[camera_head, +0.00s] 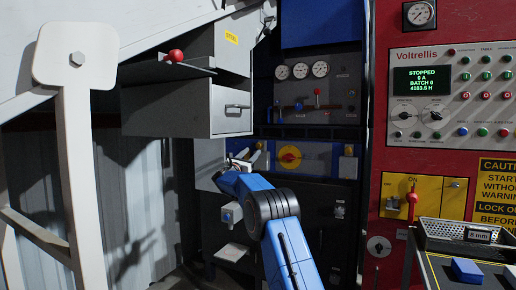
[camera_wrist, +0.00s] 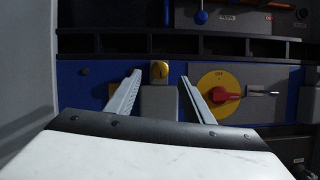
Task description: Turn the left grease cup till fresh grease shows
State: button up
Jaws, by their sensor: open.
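The left grease cup (camera_wrist: 159,70) is a small brass-yellow cap with a dark mark on its face. It sits on top of a grey block (camera_wrist: 159,103) against the blue panel. In the head view the cup (camera_head: 258,146) shows small beside my gripper. My gripper (camera_wrist: 160,80) is open, with one finger on each side of the cup and block in the wrist view. Gaps show on both sides; the depth between fingertips and cup is hard to tell. In the head view my gripper (camera_head: 241,160) is partly hidden by my wrist. I cannot make out any grease.
A red rotary switch on a yellow disc (camera_wrist: 219,94) is close right of the right finger. A dark slotted ledge (camera_wrist: 150,43) runs above the cup. Another cup on a grey block (camera_head: 348,151) is farther right. A grey drawer cabinet (camera_head: 222,108) overhangs at upper left.

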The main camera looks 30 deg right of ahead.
aim_at(258, 146)
jog(key=x, duration=0.8)
jog(key=c, duration=1.1)
jog(key=shift+o, duration=0.2)
jog(key=shift+m+g, duration=0.3)
jog(key=shift+m, duration=0.3)
jog(key=shift+m+g+h, duration=0.35)
jog(key=shift+m+g, duration=0.5)
jog(key=shift+m, duration=0.85)
jog(key=shift+m+g+h, duration=0.35)
jog(key=shift+m+g, duration=0.5)
jog(key=shift+m, duration=0.85)
jog(key=shift+d+m, duration=0.1)
jog(key=shift+m, duration=0.2)
jog(key=o, duration=1.1)
jog(key=shift+c, duration=0.2)
